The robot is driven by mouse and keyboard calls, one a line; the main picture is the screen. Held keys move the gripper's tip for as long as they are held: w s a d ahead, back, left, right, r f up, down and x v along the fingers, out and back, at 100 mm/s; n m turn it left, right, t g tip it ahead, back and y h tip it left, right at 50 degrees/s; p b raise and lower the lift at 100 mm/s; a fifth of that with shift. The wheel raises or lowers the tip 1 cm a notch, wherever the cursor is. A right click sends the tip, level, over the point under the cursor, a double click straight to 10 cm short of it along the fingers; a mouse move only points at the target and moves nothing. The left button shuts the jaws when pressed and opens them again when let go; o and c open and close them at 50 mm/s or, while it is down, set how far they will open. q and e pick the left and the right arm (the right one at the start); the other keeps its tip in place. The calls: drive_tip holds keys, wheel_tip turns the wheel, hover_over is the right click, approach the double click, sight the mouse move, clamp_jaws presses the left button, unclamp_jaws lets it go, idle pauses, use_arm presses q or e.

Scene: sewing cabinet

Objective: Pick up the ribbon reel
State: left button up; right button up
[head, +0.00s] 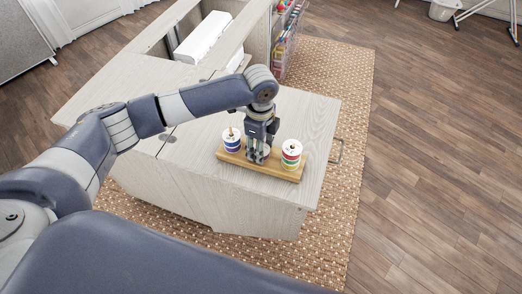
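A wooden board (284,172) lies on the pale cabinet top. A white reel with blue and purple bands (232,141) stands upright on its left part, with a peg showing above it. A white reel with red and green bands (291,154) stands upright on its right part. I cannot tell which one is the ribbon reel. My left gripper (258,158) points down over the middle of the board, between the two reels. Its fingertips are low, near the board. Whether they hold anything is too small to tell. My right gripper is out of view.
The cabinet top (312,118) is bare beside and behind the board. A white sewing machine (203,38) sits in the cabinet's opening at the back. A rack of colourful items (288,38) stands at the far side. A woven rug (345,90) lies under the cabinet.

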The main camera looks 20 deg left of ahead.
use_arm(q)
drive_tip(key=shift+r, duration=0.1)
idle(0.3)
drive_tip(key=shift+r+b, duration=0.6)
drive_tip(key=shift+r, duration=8.3)
